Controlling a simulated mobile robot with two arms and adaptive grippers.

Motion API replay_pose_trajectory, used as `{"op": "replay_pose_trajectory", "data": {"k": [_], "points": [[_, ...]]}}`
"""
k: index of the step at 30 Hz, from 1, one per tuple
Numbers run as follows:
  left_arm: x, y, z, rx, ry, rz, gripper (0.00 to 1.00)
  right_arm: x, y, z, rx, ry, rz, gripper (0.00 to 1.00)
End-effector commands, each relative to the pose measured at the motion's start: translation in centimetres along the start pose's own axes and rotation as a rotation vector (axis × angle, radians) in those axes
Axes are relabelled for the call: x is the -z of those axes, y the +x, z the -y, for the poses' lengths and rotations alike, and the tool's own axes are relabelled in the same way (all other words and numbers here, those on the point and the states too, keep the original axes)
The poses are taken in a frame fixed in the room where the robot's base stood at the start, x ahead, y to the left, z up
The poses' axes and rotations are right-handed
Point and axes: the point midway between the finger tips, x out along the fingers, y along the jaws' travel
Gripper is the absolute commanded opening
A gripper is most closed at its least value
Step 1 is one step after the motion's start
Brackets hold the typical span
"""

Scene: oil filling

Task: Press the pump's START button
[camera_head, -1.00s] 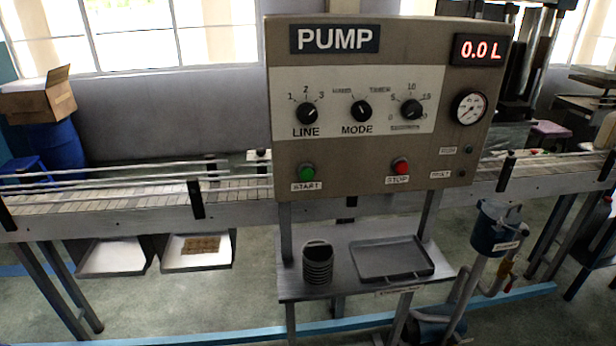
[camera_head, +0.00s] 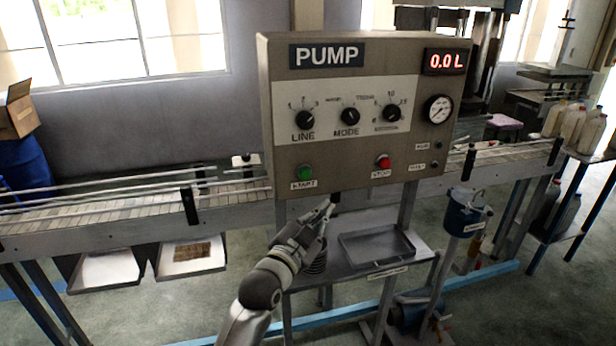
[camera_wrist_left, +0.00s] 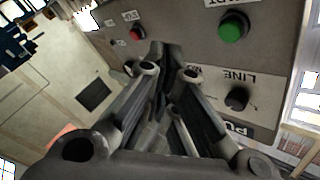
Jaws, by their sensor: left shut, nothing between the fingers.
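The pump panel (camera_head: 362,68) is a beige upright box with a display reading 0.0 L. The green START button (camera_head: 305,173) is at its lower left, above a START label. The red STOP button (camera_head: 383,161) is to its right. My left gripper (camera_head: 326,208) is shut and empty, just below the panel's lower edge and a little right of the START button, apart from it. In the left wrist view the panel appears upside down. The green button (camera_wrist_left: 233,27) shows at upper right there, clear of the shut fingers (camera_wrist_left: 170,75). My right gripper is not in view.
A metal shelf (camera_head: 330,274) under the panel holds a tray (camera_head: 376,248) and a coiled dark cylinder (camera_head: 315,262), partly hidden by my arm. A conveyor (camera_head: 120,215) runs behind the panel. A blue funnel-like vessel (camera_head: 466,215) stands to the right.

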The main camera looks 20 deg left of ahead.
Motion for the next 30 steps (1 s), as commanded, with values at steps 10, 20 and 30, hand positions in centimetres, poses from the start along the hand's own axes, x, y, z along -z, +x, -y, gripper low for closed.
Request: {"op": "replay_pose_trajectory", "data": {"k": [10, 20, 30], "points": [[3.4, -0.3, 2.2, 0.034, 0.032, -0.057, 0.0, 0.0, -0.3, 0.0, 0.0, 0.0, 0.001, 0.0], [3.2, -0.1, 2.3, 0.034, 0.031, -0.057, 0.0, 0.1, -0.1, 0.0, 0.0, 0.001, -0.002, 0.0], [1.1, 2.6, 4.3, 0.035, 0.033, -0.057, 0.0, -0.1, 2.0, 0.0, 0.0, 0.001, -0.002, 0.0]]}}
